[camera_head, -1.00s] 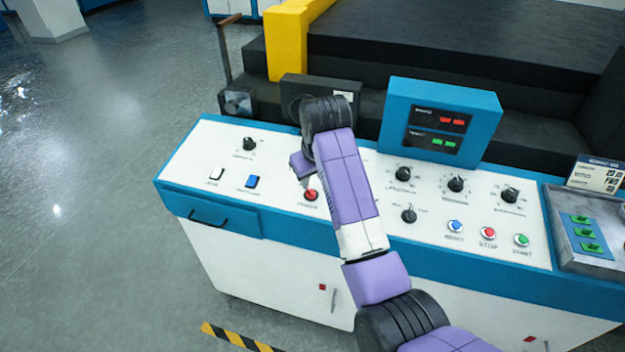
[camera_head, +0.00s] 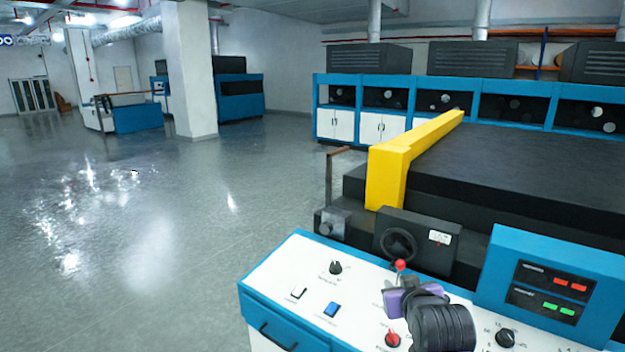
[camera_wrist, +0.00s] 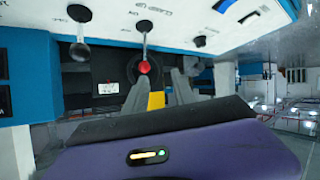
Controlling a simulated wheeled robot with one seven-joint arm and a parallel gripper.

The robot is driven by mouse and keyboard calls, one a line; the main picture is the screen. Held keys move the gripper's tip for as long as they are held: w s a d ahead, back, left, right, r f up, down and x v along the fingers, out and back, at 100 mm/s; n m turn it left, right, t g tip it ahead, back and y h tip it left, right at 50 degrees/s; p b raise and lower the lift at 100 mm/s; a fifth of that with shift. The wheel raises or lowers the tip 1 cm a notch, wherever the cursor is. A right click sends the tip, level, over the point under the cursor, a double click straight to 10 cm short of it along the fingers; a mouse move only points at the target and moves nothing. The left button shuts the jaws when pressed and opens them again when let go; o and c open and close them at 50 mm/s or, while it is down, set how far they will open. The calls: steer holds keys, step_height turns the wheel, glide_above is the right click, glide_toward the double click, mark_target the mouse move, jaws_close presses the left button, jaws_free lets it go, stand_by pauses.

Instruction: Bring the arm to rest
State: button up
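My gripper (camera_wrist: 160,90) shows in the wrist view with its two grey fingers apart and nothing between them. In the head view, only part of my purple gripper (camera_head: 398,301) shows above the white control panel (camera_head: 290,272); its fingertips cannot be made out there. My black wrist joint hides part of the panel. A red-knobbed lever (camera_wrist: 144,67) stands beyond the fingers in the wrist view, apart from them as far as I can tell. A red knob (camera_head: 400,265) shows just behind my gripper in the head view.
A blue display box (camera_head: 550,285) stands right of my arm, and a black box with a handwheel (camera_head: 415,242) stands behind it. A red button (camera_head: 392,339), dials and switches are on the panel. Open floor (camera_head: 150,240) lies to the left.

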steer(key=s+f+t+b, duration=0.1)
steer(key=s+f, duration=0.3)
steer(key=s, duration=2.4)
steer(key=s+f+m+t+b, duration=0.1)
steer(key=s+f, duration=0.3)
steer(key=s, duration=2.4)
steer(key=shift+f+y+b, duration=0.3)
steer(key=shift+b, duration=0.45)
steer(key=shift+s+d, duration=0.1)
